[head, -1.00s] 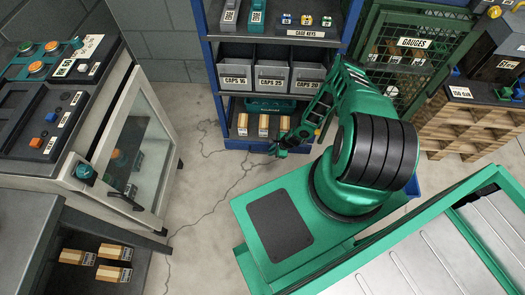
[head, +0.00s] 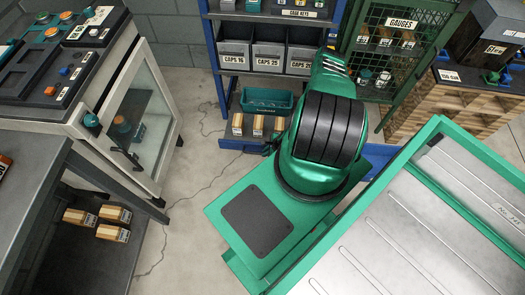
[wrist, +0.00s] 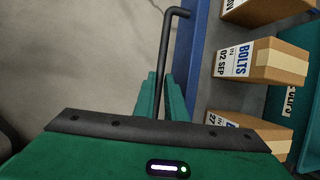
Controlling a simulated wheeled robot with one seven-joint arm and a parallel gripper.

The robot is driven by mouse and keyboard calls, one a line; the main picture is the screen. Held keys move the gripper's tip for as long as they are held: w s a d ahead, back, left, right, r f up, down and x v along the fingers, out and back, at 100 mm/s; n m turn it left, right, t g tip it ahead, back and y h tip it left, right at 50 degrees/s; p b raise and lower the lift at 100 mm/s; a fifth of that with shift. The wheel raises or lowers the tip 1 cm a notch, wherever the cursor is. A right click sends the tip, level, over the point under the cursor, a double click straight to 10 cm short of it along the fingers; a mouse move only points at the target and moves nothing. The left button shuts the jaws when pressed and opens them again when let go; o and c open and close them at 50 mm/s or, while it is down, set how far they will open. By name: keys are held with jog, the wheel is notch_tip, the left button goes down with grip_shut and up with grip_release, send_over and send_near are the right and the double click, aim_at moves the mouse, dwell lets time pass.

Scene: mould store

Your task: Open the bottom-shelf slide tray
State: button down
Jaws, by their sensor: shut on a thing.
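The bottom-shelf slide tray (head: 232,145) sticks out from the blue shelf unit in the head view, with a teal bin (head: 267,101) and cardboard boxes (head: 257,126) on it. In the wrist view its blue front edge (wrist: 192,70) runs beside the black bar handle (wrist: 168,50), which ends in a bend at the top. My gripper (wrist: 161,92) has its green fingers on either side of the bar and is shut on it. In the head view my arm largely hides the gripper and the right part of the tray.
Grey caps bins (head: 268,55) stand on the shelf above. A glass-doored cabinet (head: 140,120) and a bench with boxes stand left. A green mesh gauge cage (head: 395,50) and wooden pallets (head: 440,100) stand right. Cracked floor (head: 195,165) is clear between cabinet and tray.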

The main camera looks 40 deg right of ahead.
jog(key=shift+a, duration=0.2)
jog(key=c, duration=1.8)
grip_release()
jog(key=shift+d, duration=0.1)
jog(key=v, duration=1)
jog(key=shift+r, duration=0.35)
